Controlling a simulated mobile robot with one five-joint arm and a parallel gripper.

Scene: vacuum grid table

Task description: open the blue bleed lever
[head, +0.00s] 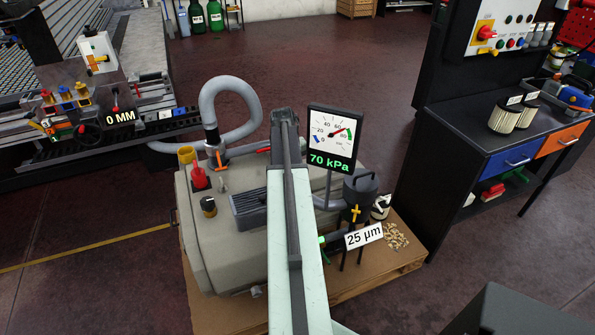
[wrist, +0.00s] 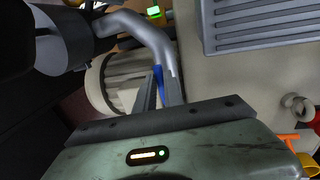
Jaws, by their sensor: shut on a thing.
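The blue bleed lever (wrist: 158,77) shows in the wrist view as a thin blue strip between the two grey fingers of my gripper (wrist: 162,88). The gripper is shut on it, beside a bent grey pipe (wrist: 147,32). The fingers hide much of the lever, so its angle is hard to tell. In the head view my pale arm crosses the middle of the picture and hides the lever and my gripper. The gauge (head: 330,132) stands right of my arm, with a green 70 kPa readout (head: 331,161).
The grey vacuum unit (head: 215,245) sits on a wooden pallet (head: 350,287) under my arm. Right of it are a dark pot (head: 360,188), a 25 µm sign (head: 364,236) and wood chips. A workbench (head: 520,135) stands at the right, a machine at the left. Open floor lies behind.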

